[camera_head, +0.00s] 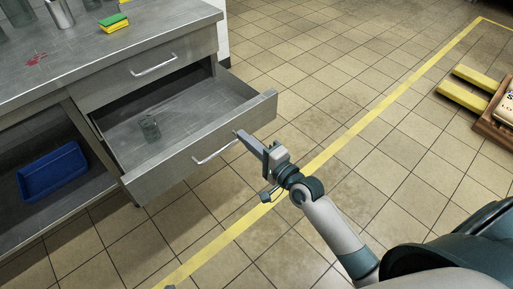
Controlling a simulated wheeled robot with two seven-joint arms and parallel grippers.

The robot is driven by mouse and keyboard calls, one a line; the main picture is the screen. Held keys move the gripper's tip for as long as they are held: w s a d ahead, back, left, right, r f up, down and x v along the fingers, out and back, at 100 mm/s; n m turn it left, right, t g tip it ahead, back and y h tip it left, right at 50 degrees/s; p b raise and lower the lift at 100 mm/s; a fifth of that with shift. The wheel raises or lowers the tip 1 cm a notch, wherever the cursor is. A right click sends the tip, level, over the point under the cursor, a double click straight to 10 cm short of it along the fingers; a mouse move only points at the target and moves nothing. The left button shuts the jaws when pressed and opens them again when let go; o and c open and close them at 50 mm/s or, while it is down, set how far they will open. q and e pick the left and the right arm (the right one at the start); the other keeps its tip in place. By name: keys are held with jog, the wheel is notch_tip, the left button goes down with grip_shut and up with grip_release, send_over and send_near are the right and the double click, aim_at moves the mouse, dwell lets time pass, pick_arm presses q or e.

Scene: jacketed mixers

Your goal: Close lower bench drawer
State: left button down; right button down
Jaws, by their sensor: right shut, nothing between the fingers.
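The lower bench drawer (185,160) is pulled out from the grey metal bench, below a shut upper drawer (150,72). A small clear glass or jar (150,128) stands inside it near its left side. Its front has a bar handle (215,152). My right gripper (240,135) is shut and empty, with its tips at the drawer front near the right end of the handle. I cannot tell whether the tips touch the front.
A blue bin (52,172) sits on the open shelf left of the drawer. A sponge (113,22), metal cup (60,13) and red stain (37,59) are on the benchtop. A pallet (493,115) with yellow bars is at right. Tiled floor around the drawer is clear.

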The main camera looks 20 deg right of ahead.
aim_at(228, 123)
jog(key=x, duration=0.4)
jog(key=shift+w+a, duration=0.1)
jog(key=shift+w, duration=0.2)
pick_arm(q)
jog(key=shift+w+d+r, duration=0.2)
jog(key=shift+d, duration=0.15)
pick_arm(e)
jog(key=shift+w+a, duration=0.1)
jog(key=shift+w, duration=0.2)
